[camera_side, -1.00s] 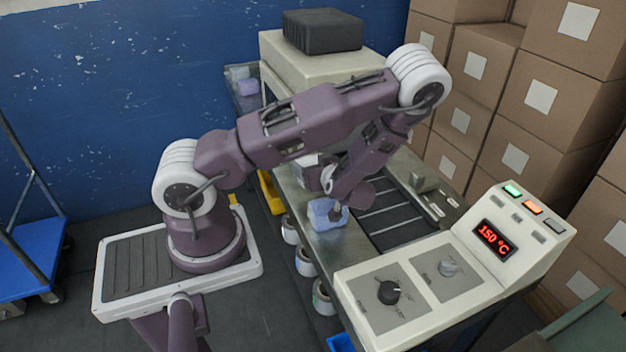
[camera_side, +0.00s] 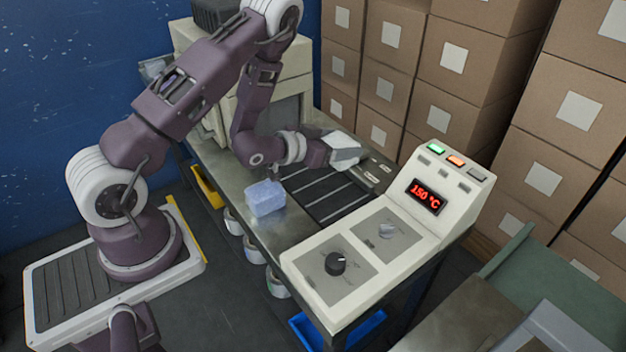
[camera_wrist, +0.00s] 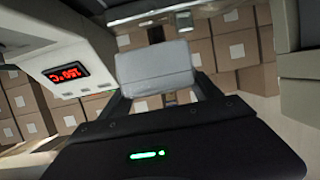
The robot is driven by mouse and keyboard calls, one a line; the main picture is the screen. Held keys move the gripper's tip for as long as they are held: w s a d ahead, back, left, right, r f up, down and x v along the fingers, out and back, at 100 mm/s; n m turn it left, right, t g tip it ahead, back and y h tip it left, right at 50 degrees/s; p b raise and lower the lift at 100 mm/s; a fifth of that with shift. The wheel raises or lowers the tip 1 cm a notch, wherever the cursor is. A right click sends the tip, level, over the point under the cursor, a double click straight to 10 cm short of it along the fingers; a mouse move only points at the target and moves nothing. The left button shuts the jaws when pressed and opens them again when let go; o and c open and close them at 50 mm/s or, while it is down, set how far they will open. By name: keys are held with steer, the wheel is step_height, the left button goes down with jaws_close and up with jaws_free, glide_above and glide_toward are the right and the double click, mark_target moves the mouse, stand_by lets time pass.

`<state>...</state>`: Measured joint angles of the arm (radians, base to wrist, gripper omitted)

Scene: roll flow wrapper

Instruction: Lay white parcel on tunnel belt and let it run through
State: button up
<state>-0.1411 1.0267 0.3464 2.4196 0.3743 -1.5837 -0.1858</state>
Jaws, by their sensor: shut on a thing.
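The white parcel (camera_side: 346,150) is held in my gripper (camera_side: 335,148), which is shut on it and points sideways to the right. It is off the belt, over or near its far edge; its height is hard to tell. The wrist view shows the parcel (camera_wrist: 155,66) as a pale grey-white block between the fingers, slightly tilted. The tunnel belt (camera_side: 331,198), dark with pale crossbars, lies below and in front of the gripper. The cream tunnel (camera_side: 245,62) stands behind, its grey opening (camera_side: 284,112) partly hidden by my arm.
A pale blue parcel (camera_side: 265,197) lies on the steel table left of the belt. The control panel (camera_side: 384,222) with a red 150 °C display (camera_side: 425,196) rises at the front right. Stacked cartons (camera_side: 470,60) fill the back right. Paper rolls (camera_side: 255,252) hang below the table.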

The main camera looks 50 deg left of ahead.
steer(key=f, duration=0.9)
steer(key=shift+d+f, duration=0.25)
steer(key=shift+f, duration=0.15)
steer(key=shift+f, duration=0.1)
steer(key=o, duration=1.6)
